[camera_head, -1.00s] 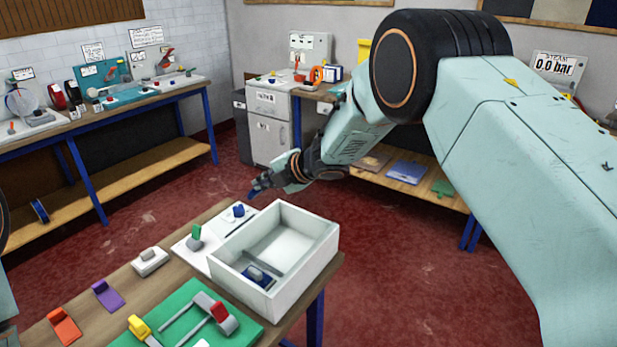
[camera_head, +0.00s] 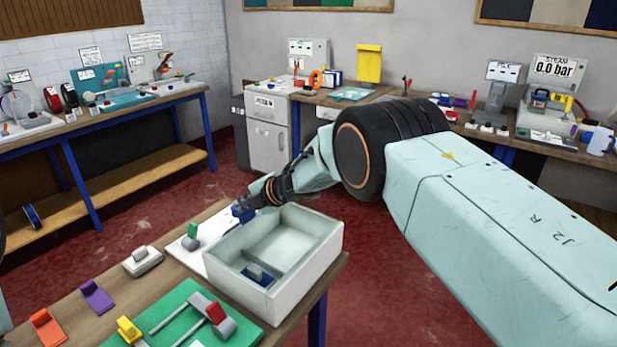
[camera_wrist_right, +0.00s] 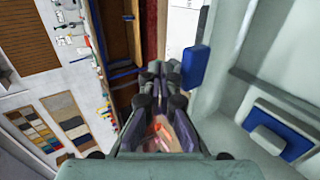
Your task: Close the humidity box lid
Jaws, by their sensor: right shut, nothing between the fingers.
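The white humidity box (camera_head: 312,262) stands open-topped on the near table in the head view; I cannot clearly make out its lid. Inside lies a blue piece with a grey block (camera_head: 258,275), also seen in the wrist view (camera_wrist_right: 285,128). My right gripper (camera_head: 243,208) is shut and empty at the box's far left corner. Its fingertips (camera_wrist_right: 158,72) are beside a small blue block (camera_wrist_right: 195,67), just outside the box wall in the wrist view; whether they touch I cannot tell. In the head view the gripper mostly hides this block. My left gripper is out of view.
A white panel with a green switch (camera_head: 191,236) lies left of the box. A green board with levers (camera_head: 180,318), a white switch (camera_head: 141,260), a purple piece (camera_head: 97,296) and an orange piece (camera_head: 47,328) share the table. Red floor (camera_head: 400,290) is clear to the right.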

